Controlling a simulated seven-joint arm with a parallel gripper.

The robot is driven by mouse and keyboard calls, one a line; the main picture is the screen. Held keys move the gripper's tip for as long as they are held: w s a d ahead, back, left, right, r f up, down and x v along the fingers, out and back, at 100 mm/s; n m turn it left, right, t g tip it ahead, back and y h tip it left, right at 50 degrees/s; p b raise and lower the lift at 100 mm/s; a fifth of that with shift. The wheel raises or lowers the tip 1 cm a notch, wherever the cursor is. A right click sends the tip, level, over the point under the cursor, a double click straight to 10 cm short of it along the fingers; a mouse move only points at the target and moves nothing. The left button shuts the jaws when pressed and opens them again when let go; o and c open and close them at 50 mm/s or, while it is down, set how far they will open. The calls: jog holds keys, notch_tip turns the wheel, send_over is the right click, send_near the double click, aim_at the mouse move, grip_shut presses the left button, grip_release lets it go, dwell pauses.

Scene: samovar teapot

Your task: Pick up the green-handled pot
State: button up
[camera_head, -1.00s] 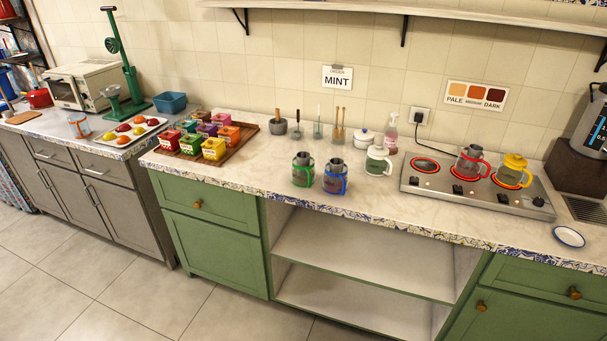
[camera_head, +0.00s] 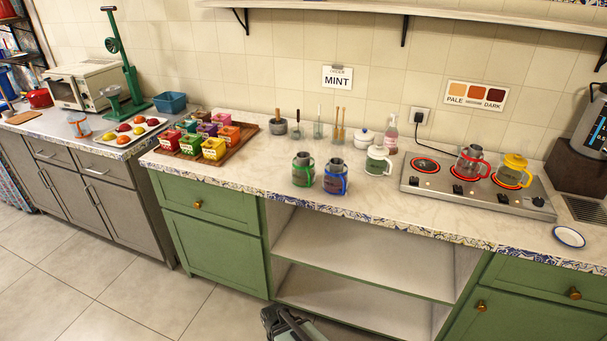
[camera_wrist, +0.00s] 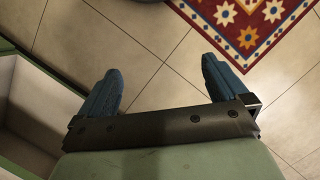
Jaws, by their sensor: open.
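The green-handled pot (camera_head: 303,170) stands upright on the marble counter in the head view, near the front edge. A blue-handled pot (camera_head: 335,177) stands close to its right. My gripper (camera_head: 287,325) shows at the bottom of the head view, low in front of the open shelves and well below the counter. The pot is not in the wrist view.
Right of the two pots stands a white-handled pot (camera_head: 378,160). A hot plate (camera_head: 420,190) carries a red-handled pot (camera_head: 469,162) and a yellow-handled pot (camera_head: 513,171). A wooden tray (camera_head: 243,141) of colored boxes sits left. The counter's front edge overhangs open shelves (camera_head: 360,257).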

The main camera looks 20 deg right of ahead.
jog(key=w+r+t+h, duration=0.1)
jog(key=w+r+t, duration=0.1)
jog(key=w+r, duration=0.45)
jog(key=w+r+t, duration=0.1)
jog(key=w+r, duration=0.2)
jog(key=w, duration=0.7)
jog(key=m+t+h, duration=0.3)
jog(key=m+h, duration=0.9)
jog(key=m, duration=0.4)
send_near(294, 171)
jog(key=x, duration=0.7)
jog(key=shift+d, duration=0.25)
jog(key=shift+f+x, duration=0.2)
jog(key=shift+x, duration=2.45)
jog(key=shift+w+a, duration=0.1)
jog(key=c, duration=0.9)
jog(key=shift+c, duration=0.4)
